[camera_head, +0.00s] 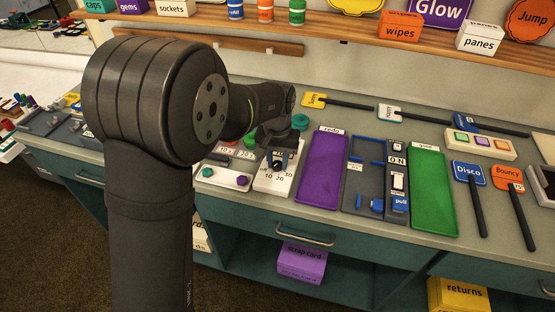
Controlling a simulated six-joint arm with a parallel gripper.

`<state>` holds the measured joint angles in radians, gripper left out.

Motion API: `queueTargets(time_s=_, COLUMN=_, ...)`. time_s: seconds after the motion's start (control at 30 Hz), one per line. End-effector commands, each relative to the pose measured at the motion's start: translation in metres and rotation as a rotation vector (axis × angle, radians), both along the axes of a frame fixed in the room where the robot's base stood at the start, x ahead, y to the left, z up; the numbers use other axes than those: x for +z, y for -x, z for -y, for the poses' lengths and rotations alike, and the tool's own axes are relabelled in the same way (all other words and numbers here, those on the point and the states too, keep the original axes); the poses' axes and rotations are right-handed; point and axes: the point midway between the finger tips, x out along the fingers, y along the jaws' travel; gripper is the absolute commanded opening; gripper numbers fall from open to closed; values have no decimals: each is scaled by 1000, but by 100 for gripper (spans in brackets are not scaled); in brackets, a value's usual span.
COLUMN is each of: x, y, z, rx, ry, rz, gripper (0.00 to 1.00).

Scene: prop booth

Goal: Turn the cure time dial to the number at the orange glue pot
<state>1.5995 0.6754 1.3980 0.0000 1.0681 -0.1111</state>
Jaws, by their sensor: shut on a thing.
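A white dial plate (289,184) lies on the counter, with numbers around its front edge; 10, 20 and 30 seem to show. My gripper (278,161) is over this plate, shut on the dial, which it and my arm mostly hide. I cannot tell where the dial points. An orange pot (265,11) stands on the upper shelf, between a blue pot (235,9) and a green pot (297,11). The labels on the pots are too small to read.
A purple tray (321,182), a grey switch board (369,178) and a green tray (432,195) lie to the right. Signs on dark handles, such as Disco (469,174), lie farther right.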

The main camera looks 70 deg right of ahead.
Motion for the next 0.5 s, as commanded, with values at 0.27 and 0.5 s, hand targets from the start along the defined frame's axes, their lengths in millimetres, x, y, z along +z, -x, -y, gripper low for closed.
queueTargets(time_s=0.27, x=0, y=0, z=0, rx=6, ry=-1, rz=0, gripper=4)
queueTargets(time_s=0.5, x=0, y=0, z=0, rx=5, ry=-1, rz=0, gripper=46)
